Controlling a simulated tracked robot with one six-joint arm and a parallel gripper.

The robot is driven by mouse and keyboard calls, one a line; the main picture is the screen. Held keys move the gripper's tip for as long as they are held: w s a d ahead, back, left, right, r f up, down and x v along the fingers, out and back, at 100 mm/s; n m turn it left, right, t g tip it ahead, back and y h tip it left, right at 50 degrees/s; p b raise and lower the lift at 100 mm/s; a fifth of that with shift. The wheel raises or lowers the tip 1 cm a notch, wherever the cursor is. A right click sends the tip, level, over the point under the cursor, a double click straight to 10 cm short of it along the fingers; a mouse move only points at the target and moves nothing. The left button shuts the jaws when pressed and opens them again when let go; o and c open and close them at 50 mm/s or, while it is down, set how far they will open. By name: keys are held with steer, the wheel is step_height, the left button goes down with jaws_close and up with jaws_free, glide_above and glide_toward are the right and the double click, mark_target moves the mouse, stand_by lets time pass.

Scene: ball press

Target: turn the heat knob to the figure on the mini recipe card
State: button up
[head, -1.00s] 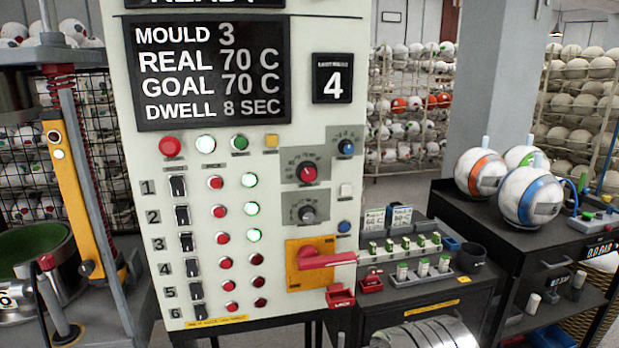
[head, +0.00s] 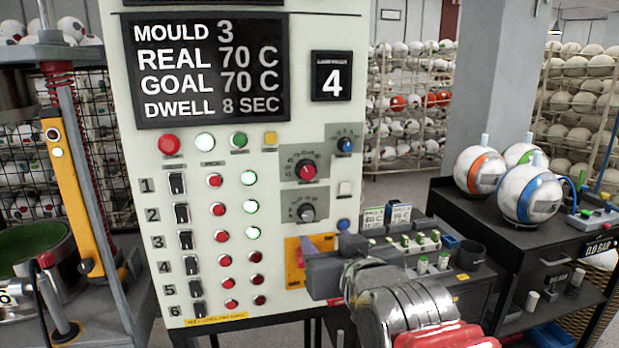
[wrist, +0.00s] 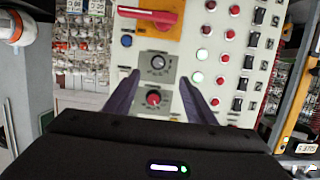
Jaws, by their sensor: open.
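The control panel (head: 135,215) carries a red knob (head: 306,170) with a dial scale, and a grey knob (head: 306,212) below it. Which one is the heat knob I cannot read. The display (head: 210,72) shows real 70 C and goal 70 C. Two small cards (head: 374,217) stand right of the panel; their print is too small to read surely. My gripper (head: 318,254) is open and empty, in front of the red lever. In the upside-down wrist view, the red knob (wrist: 153,98) appears between the fingers (wrist: 158,80), with the grey knob (wrist: 158,63) near the tips.
The red lever (wrist: 150,15) on its orange plate (head: 294,268) is partly hidden behind my gripper. A blue knob (head: 346,145) sits right of the red knob. A black bench (head: 465,300) with small parts stands to the right, and balls on a cart (head: 530,200) beyond.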

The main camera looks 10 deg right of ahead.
mark_target(308, 174)
step_height(308, 174, up, 7)
steer(key=t, duration=0.3)
steer(key=shift+w, duration=0.45)
steer(key=shift+w+d+f, duration=0.1)
steer(key=shift+f, duration=0.05)
steer(key=shift+w, duration=6.85)
steer(key=shift+c, duration=0.3)
steer(key=c, duration=1)
